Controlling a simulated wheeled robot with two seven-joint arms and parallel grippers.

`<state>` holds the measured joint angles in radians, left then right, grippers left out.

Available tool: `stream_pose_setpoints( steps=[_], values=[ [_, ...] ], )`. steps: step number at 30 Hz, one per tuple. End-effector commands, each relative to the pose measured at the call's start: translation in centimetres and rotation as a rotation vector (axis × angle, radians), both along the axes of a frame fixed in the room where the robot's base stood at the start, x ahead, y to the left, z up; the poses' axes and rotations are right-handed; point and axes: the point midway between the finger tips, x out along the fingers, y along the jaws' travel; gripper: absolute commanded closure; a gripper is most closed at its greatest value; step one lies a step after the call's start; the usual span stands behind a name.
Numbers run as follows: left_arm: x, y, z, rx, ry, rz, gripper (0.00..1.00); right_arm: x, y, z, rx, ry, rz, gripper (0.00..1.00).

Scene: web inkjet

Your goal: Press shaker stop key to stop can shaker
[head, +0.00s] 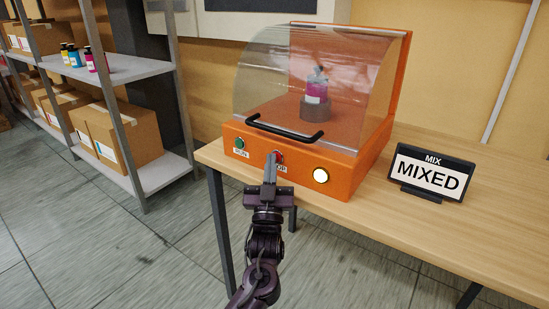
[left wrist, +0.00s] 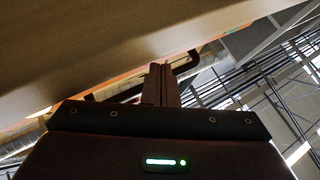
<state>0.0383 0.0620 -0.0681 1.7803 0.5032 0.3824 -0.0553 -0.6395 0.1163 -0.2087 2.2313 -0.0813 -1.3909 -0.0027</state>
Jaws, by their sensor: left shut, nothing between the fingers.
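The orange can shaker (head: 300,174) stands on the wooden table with its clear curved hood (head: 275,85) down. Inside, a can with a magenta label (head: 317,90) sits on a dark round holder. The red stop key (head: 279,156) is on the front panel, partly hidden by my left gripper (head: 271,158). The left gripper is shut and empty, its fingertips at the stop key; I cannot tell whether they touch it. In the left wrist view, the closed fingers (left wrist: 160,85) point up past the gripper body. My right gripper is not in view.
A green run key (head: 240,142) is left of the stop key, and a lit round lamp (head: 320,175) is right of it. A sign reading "MIX MIXED" (head: 430,174) stands on the table (head: 480,223). A shelf with boxes (head: 125,135) and small bottles stands at left.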

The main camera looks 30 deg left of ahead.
Motion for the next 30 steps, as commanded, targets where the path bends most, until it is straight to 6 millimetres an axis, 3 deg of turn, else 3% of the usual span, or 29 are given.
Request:
stream_pose_setpoints(
  steps=[18,30],
  values=[
    [0.3,-0.2,-0.5,0.002,0.016,-0.004,1.0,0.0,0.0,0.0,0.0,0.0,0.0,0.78],
    [-1.2,-0.1,-1.2,0.0,0.018,-0.003,1.0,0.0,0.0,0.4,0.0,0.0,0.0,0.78]
  ],
)
